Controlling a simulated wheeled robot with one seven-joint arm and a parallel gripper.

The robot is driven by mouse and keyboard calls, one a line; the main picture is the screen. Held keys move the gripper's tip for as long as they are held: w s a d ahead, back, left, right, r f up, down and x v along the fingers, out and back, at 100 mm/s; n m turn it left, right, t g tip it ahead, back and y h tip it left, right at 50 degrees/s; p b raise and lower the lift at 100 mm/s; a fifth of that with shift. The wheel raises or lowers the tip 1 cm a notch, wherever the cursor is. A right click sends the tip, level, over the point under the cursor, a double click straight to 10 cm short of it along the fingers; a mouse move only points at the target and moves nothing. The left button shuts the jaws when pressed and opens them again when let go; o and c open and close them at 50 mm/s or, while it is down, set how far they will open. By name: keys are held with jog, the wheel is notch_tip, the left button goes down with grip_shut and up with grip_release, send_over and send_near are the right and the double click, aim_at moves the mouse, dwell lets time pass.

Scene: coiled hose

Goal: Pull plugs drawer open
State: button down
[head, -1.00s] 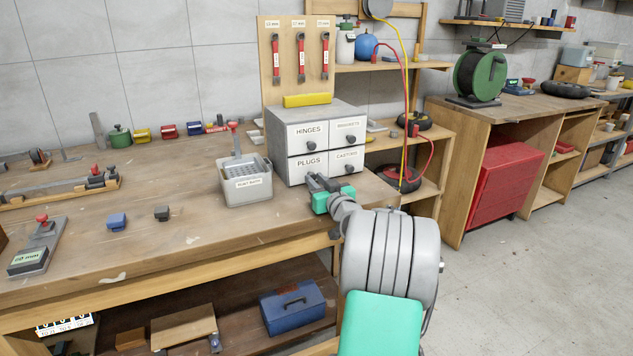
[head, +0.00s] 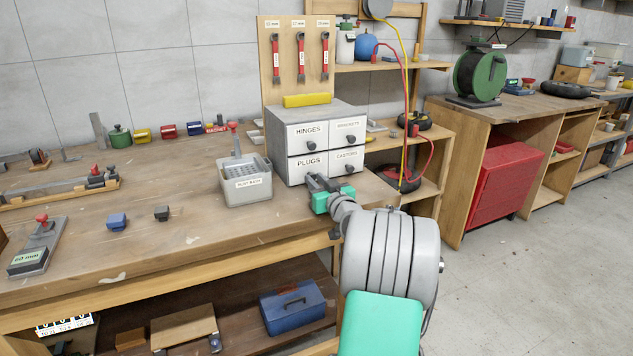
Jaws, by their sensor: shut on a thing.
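The plugs drawer (head: 301,167) is the lower left drawer of a small grey cabinet (head: 272,135) with white fronts, standing on the workbench. Its label reads PLUGS, and its front looks about level with the other drawers. My gripper (head: 314,181) is at the lower part of this front, coming in from the front right. It is shut on the plugs drawer's knob, which the fingers hide from view.
A grey bin (head: 246,189) stands on the bench just left of the cabinet. The hinges drawer (head: 300,143), brackets drawer (head: 347,127) and castors drawer (head: 345,157) look shut. A yellow block (head: 307,100) lies on top. The bench in front is mostly clear.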

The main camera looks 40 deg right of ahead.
jog(key=shift+s, duration=0.1)
jog(key=b+v, duration=0.7)
jog(key=v, duration=0.5)
jog(key=shift+s+r, duration=0.15)
jog(key=shift+s, duration=0.2)
jog(key=c, duration=1.2)
grip_release()
jog(key=shift+a, duration=0.1)
jog(key=v, duration=0.7)
jog(key=shift+s+a, duration=0.2)
jog(key=shift+s, duration=0.1)
